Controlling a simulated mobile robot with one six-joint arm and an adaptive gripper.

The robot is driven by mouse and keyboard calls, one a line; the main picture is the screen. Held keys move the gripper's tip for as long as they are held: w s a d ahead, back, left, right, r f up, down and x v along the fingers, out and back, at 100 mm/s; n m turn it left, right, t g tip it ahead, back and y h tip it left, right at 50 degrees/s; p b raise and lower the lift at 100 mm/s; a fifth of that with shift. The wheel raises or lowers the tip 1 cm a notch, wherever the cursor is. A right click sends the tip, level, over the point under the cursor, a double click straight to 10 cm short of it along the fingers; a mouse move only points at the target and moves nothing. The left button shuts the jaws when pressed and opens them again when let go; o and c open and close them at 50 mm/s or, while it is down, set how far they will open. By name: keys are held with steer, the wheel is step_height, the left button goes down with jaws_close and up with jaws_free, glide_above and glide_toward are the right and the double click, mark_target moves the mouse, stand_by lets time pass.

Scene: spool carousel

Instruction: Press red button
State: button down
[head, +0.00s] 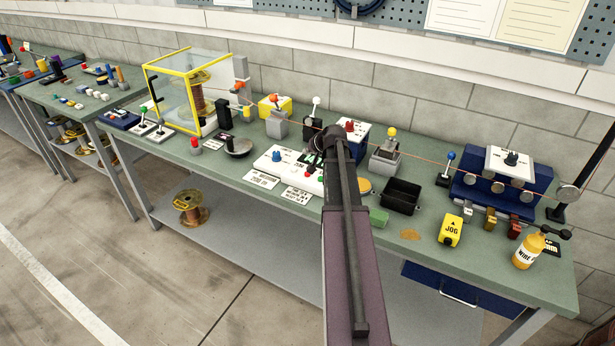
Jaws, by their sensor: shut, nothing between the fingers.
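My arm reaches from the bottom middle over the bench. My gripper (324,156) is at its dark far end, above the right part of a white control panel (285,176). The fingers are small and partly hidden by my arm, with nothing seen between them. A red button (311,173) sits on the panel just below and left of the gripper, close to a green one (321,180). I cannot tell whether the gripper touches either. Another red button (195,143) stands on a grey base farther left, well apart from the gripper.
A clear case with yellow edges (187,90) stands at the left, and a black bin (401,195) is right of my arm. A yellow JOG box (451,230) and a bottle (527,250) are at the right. A thin wire runs along the bench above the devices.

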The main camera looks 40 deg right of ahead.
steer(key=shift+f+b, duration=3.1)
steer(key=shift+f, duration=0.3)
steer(key=shift+f+b, duration=0.9)
steer(key=shift+b, duration=0.05)
steer(key=shift+r, duration=0.2)
stand_by(0.4)
steer(key=shift+r+p, duration=0.75)
steer(key=shift+p, duration=0.2)
steer(key=shift+r+p, duration=2.5)
steer(key=shift+p, duration=0.05)
